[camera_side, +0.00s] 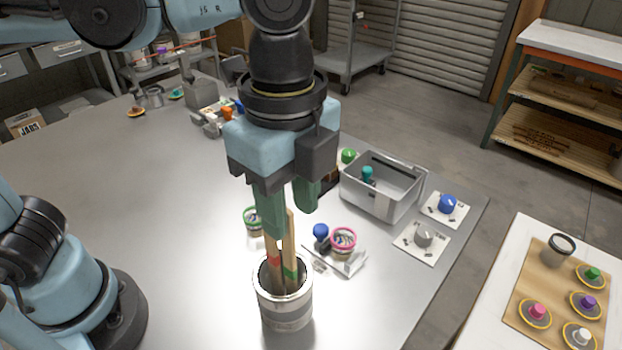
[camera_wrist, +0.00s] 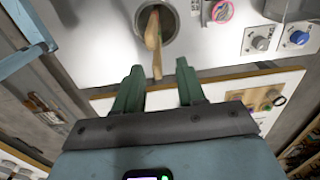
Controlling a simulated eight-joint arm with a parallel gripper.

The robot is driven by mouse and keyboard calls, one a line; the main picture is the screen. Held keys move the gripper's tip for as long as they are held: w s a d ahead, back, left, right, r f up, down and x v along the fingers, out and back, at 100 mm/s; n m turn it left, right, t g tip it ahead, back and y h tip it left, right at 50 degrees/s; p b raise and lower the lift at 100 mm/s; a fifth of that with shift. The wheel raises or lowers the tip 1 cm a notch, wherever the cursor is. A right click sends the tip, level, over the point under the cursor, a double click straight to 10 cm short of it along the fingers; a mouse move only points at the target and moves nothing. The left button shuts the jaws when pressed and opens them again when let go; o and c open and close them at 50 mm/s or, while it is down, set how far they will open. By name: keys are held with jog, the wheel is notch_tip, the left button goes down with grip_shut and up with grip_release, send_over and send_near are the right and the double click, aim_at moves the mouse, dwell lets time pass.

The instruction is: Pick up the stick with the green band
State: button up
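A metal can (camera_side: 285,309) stands on the table and holds wooden sticks. One stick has a green band (camera_side: 291,270) near the can's rim and rises toward my gripper. Another stick has a red band (camera_side: 273,261) and stands to its left. My gripper (camera_side: 286,216) points down above the can, its green fingers apart. In the wrist view the can (camera_wrist: 172,36) is above the fingers, and a wooden stick (camera_wrist: 153,40) reaches toward the gap of my open gripper (camera_wrist: 158,73). The bands do not show clearly there. The gripper's contact with a stick is not visible.
A cup with a green rim (camera_side: 253,220) stands behind the can. A pink-rimmed cup (camera_side: 343,240) and blue knob (camera_side: 321,232) are to its right. A grey bin (camera_side: 398,205) stands farther back. The table left of the can is clear.

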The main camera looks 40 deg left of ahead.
send_over(290, 271)
notch_tip(290, 271, down, 6)
jog(key=shift+w+a, duration=0.2)
jog(key=shift+w, duration=0.05)
grip_shut()
dwell(0.4)
